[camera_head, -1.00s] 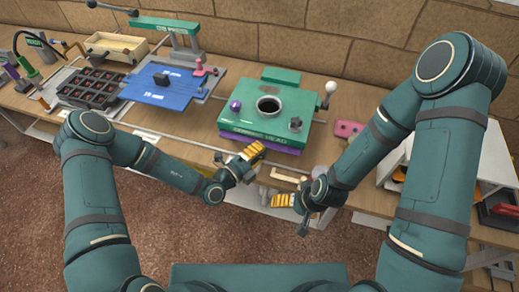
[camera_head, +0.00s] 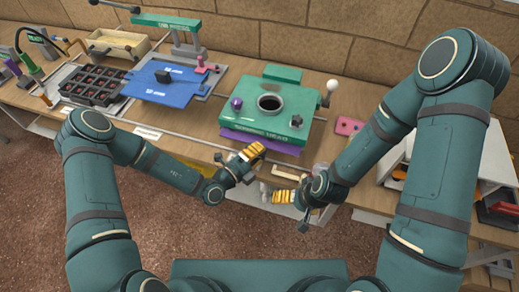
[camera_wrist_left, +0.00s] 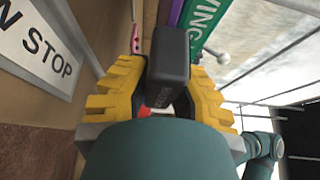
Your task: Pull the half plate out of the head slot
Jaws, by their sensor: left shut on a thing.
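The green head (camera_head: 242,118) stands in the middle of the bench, with a round hole and knobs on top. A purple plate (camera_head: 232,137) sticks out from under its front edge. My left gripper (camera_head: 257,149) is at the head's front, over the plate's front edge. In the left wrist view its yellow fingers are shut on a dark block (camera_wrist_left: 168,55), with a strip of purple (camera_wrist_left: 175,12) and the green lettered face beyond. Whether the block joins the plate is not clear. My right gripper (camera_head: 283,197) is low at the bench's front edge; its jaw opening is too small to judge.
A blue plate (camera_head: 170,92) on a grey stand and a black compartment tray (camera_head: 92,87) are at the left. A pink piece (camera_head: 347,126) lies right of the head. A white-knobbed lever (camera_head: 332,86) rises at the head's right side.

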